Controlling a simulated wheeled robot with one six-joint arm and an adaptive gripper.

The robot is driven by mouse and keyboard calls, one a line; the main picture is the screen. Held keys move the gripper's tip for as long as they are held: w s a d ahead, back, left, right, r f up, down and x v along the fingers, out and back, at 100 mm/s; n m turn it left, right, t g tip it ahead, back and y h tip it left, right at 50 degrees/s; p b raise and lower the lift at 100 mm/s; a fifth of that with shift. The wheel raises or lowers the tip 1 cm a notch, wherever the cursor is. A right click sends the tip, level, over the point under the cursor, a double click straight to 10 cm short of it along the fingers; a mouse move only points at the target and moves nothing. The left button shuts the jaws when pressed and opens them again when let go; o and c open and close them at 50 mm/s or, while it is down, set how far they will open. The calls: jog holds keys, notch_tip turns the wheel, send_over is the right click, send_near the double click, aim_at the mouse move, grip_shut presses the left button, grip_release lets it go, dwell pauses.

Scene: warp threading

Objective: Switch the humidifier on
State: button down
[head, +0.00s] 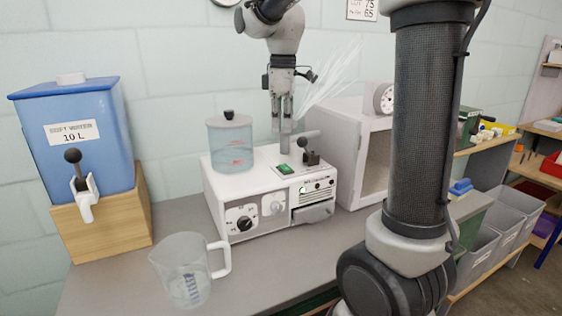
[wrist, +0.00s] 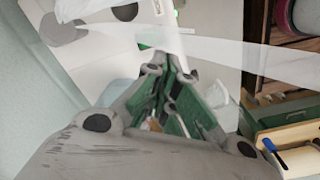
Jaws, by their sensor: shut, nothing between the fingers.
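The humidifier (head: 262,200) is a white box on the grey bench in the head view. It carries a clear water tank (head: 230,145), a green rocker switch (head: 284,169), a black lever (head: 310,152) and a grey outlet pipe. Its front has a black dial (head: 241,222), a grey knob (head: 272,205) and a small green light (head: 303,190). A pale mist plume (head: 332,78) fans up to the right above the pipe; it also crosses the wrist view (wrist: 230,50). My gripper (head: 282,116) is shut and empty, pointing down above the humidifier's top, apart from the switch.
A blue water tank (head: 75,135) with a tap stands on a wooden block at the left. A clear jug (head: 187,270) stands at the bench front. A white cabinet (head: 338,150) stands right of the humidifier. Grey bins (head: 480,250) lie farther right.

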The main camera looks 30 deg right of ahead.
aim_at(285, 168)
jog(key=r+n, duration=0.1)
jog(key=n, duration=0.1)
jog(key=r+n, duration=0.1)
jog(key=n, duration=0.1)
jog(key=r+n, duration=0.1)
jog(key=n, duration=0.1)
jog(key=shift+w+r+n, duration=0.1)
jog(key=shift+w+n, duration=0.2)
jog(key=shift+n, duration=0.1)
notch_tip(285, 168, down, 14)
dwell(0.3)
jog(key=shift+w+r, duration=0.3)
jog(key=shift+w, duration=0.45)
